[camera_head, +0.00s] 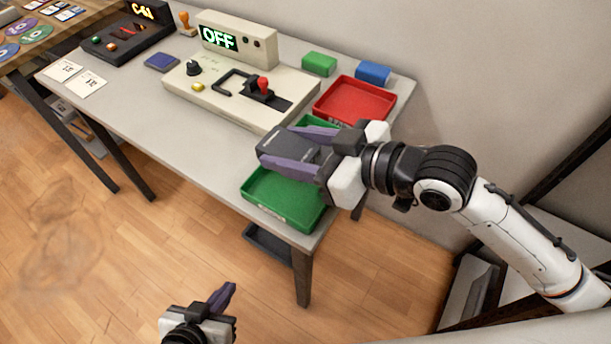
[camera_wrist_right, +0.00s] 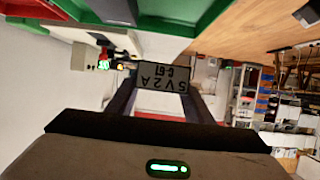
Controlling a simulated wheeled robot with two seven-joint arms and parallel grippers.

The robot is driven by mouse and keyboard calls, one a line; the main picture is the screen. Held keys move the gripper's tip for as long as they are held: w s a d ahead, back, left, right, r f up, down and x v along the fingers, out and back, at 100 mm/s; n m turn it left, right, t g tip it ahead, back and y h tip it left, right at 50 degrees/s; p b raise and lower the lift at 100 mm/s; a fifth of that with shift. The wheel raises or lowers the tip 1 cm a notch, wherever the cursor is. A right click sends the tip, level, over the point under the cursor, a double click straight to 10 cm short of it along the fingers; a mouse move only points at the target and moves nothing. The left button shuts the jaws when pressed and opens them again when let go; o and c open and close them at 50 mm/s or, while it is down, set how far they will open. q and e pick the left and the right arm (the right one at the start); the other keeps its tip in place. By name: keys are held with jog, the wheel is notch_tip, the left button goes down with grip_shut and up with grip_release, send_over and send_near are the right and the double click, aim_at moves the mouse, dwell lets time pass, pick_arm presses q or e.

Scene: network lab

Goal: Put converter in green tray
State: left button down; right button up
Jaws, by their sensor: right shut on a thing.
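The converter (camera_head: 285,145) is a dark grey box held in my right gripper (camera_head: 290,155), between its purple fingers. The green tray (camera_head: 285,204) is on the table's front right corner. The gripper and converter are above the tray's far part and hide some of it. Its bare near part looks empty. Green also shows behind the converter. My left gripper (camera_head: 224,300) is low at the bottom edge, away from the table; its jaw opening is unclear.
A red tray (camera_head: 354,102) is behind the green tray, with a green block (camera_head: 319,64) and a blue block (camera_head: 373,73) near the wall. A panel (camera_head: 240,90) with an OFF display and red-knobbed lever stands left of the trays. A dark C-61 display unit (camera_head: 125,35) is far left.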

aim_at(292, 191)
notch_tip(292, 191, down, 10)
jog(key=shift+r+b, duration=0.15)
jog(key=shift+b, duration=0.7)
jog(key=o, duration=0.9)
jog(key=shift+o, duration=0.2)
jog(key=v, duration=1.2)
jog(key=shift+p, duration=0.3)
